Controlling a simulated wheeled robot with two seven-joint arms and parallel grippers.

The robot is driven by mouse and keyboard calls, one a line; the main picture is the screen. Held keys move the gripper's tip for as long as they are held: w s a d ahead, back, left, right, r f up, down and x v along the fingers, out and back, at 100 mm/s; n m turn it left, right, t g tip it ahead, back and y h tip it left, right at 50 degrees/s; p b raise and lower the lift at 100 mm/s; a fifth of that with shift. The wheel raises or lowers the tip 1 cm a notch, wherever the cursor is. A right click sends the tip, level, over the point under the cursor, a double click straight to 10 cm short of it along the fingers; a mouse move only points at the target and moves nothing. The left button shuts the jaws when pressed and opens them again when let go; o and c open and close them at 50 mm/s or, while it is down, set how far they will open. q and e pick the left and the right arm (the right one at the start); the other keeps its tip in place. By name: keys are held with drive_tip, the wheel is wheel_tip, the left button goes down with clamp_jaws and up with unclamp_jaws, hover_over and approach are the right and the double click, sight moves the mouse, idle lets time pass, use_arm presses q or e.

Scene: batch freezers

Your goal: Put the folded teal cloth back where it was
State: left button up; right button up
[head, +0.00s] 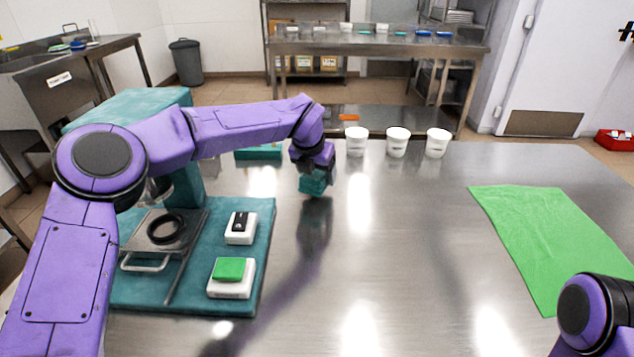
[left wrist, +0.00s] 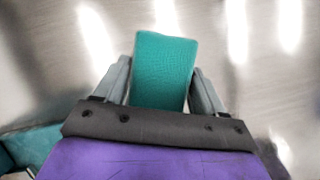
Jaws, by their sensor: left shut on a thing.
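The folded teal cloth (head: 313,186) is held by my left gripper (head: 314,174) over the steel table, left of the middle. In the left wrist view the cloth (left wrist: 164,70) sits between the two grey fingers of the left gripper (left wrist: 162,85), which are shut on it. The gap between cloth and table is hard to judge; a dark reflection shows below it. Part of my right arm shows at the lower right, but its gripper is out of view.
A teal block (head: 258,152) lies behind my left arm. Three white tubs (head: 397,142) stand at the table's back edge. A teal-based machine (head: 262,240) with two white-based items stands at left. A green cloth (head: 555,235) lies at right. The table's middle is clear.

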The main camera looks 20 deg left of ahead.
use_arm(q)
wheel_tip(320, 180, down, 3)
drive_tip(key=shift+w+a+f, duration=0.1)
drive_tip(key=shift+f, duration=0.1)
drive_tip(key=o, duration=1)
drive_tip(key=v, duration=1.2)
drive_tip(key=shift+r, duration=0.15)
